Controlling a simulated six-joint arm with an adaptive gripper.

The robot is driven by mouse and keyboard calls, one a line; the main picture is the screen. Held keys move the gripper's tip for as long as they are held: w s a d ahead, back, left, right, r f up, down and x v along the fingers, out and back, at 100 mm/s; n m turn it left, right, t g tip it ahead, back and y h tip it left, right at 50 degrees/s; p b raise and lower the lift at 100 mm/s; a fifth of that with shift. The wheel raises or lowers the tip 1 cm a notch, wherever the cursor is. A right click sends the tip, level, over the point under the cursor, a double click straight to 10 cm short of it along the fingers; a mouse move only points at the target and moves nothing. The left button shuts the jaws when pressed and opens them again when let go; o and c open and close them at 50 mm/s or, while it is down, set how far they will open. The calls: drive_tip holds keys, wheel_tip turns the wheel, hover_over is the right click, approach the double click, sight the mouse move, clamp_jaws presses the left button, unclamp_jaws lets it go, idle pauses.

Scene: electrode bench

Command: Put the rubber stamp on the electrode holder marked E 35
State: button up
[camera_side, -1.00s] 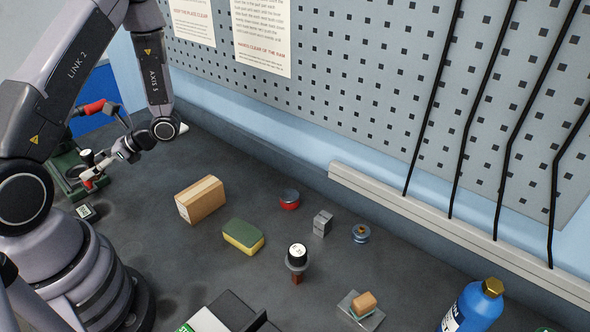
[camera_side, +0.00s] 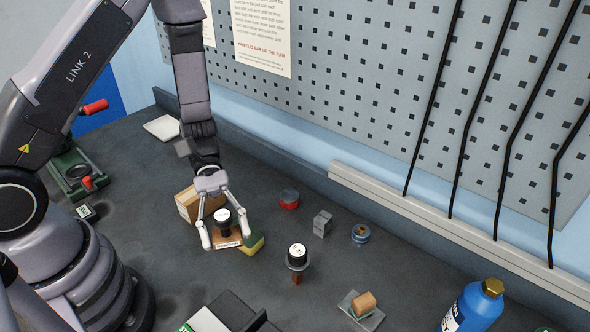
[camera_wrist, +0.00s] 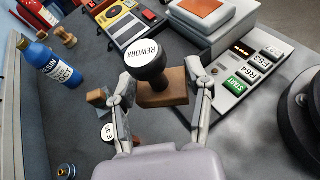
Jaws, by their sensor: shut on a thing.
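The rubber stamp has a black knob with a white top reading REWORK (camera_wrist: 148,58) and a wooden block below it (camera_side: 228,242). My gripper (camera_side: 227,240) is shut on the wooden block from both sides; the stamp looks upright, held in front of the carton and sponge. In the wrist view my gripper (camera_wrist: 162,88) has its fingers against the block's two ends. The electrode holder marked E 35 (camera_side: 297,258) stands to the right of the stamp, dark with a white top and an orange-brown part below. In the wrist view its white label (camera_wrist: 108,132) shows beside the left finger.
A carton (camera_side: 186,206) and a sponge (camera_side: 254,243) are partly hidden by my gripper. A red tin (camera_side: 289,198), a grey block (camera_side: 322,223) and a blue spool (camera_side: 361,234) lie behind the holder. A blue bottle (camera_side: 470,310) stands at right. A button panel (camera_wrist: 250,75) shows in the wrist view.

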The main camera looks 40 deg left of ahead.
sight(297, 250)
drive_tip(key=w+d+f+n+t, duration=0.1)
drive_tip(key=w+d+n+t, duration=0.1)
drive_tip(key=w, duration=0.1)
drive_tip(key=w+d+f+n+t+h, duration=0.1)
drive_tip(key=w+n+t, duration=0.2)
drive_tip(key=w, duration=0.1)
drive_tip(key=w+d+f+n+t, duration=0.1)
drive_tip(key=w+d+n+t, duration=0.1)
drive_tip(key=w+t, duration=0.1)
drive_tip(key=shift+w+d+f, duration=0.2)
drive_tip(key=shift+d+f, duration=0.05)
drive_tip(key=shift+d, duration=0.1)
drive_tip(key=shift+h, duration=0.3)
drive_tip(key=shift+f, duration=2.2)
drive_tip(key=shift+f, duration=0.15)
drive_tip(key=o, duration=1.2)
drive_tip(key=shift+c, duration=0.2)
